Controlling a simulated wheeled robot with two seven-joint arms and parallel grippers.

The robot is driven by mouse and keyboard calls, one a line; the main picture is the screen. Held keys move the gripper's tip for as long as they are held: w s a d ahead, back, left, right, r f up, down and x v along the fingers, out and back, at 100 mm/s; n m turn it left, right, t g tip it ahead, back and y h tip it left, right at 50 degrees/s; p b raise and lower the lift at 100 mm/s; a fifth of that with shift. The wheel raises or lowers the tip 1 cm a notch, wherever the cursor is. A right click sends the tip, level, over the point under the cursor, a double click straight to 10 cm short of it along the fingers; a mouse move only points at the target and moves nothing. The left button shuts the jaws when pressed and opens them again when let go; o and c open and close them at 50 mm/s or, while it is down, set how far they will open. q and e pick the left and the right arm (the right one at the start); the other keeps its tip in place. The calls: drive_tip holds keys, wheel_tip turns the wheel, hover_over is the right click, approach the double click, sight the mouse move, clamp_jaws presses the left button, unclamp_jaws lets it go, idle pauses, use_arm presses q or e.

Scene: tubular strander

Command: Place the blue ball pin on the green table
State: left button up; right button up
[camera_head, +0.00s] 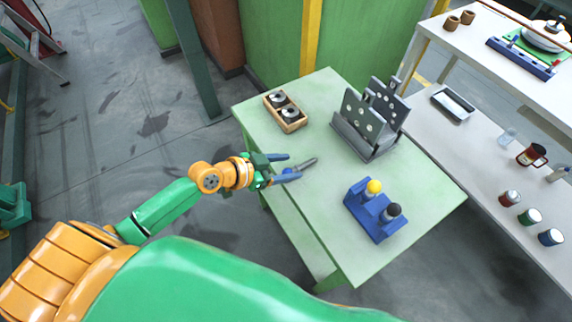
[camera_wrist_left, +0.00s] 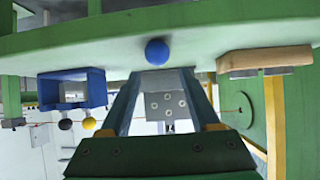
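The blue ball pin (camera_head: 288,171) is at the left part of the green table (camera_head: 315,200), its grey shaft pointing right, away from my gripper. My left gripper (camera_head: 287,168) is open around the ball end, a finger on either side. In the left wrist view, which is upside down, the blue ball (camera_wrist_left: 157,51) shows just beyond the fingertips, apart from both fingers, against the table top (camera_wrist_left: 210,35). Its shaft is hidden there. The pin seems to lie on the table, though exact contact is hard to tell. My right gripper is not in view.
A blue holder (camera_head: 363,213) with a yellow and a black ball pin stands at the table's front right. A grey plate stand (camera_head: 362,136) is at the back right, a wooden box (camera_head: 292,121) at the back left. The table middle is clear.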

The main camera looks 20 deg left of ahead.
use_arm(q)
drive_tip(key=p+v, duration=0.1)
drive_tip(key=v, duration=1.1)
drive_tip(key=shift+r, duration=0.2)
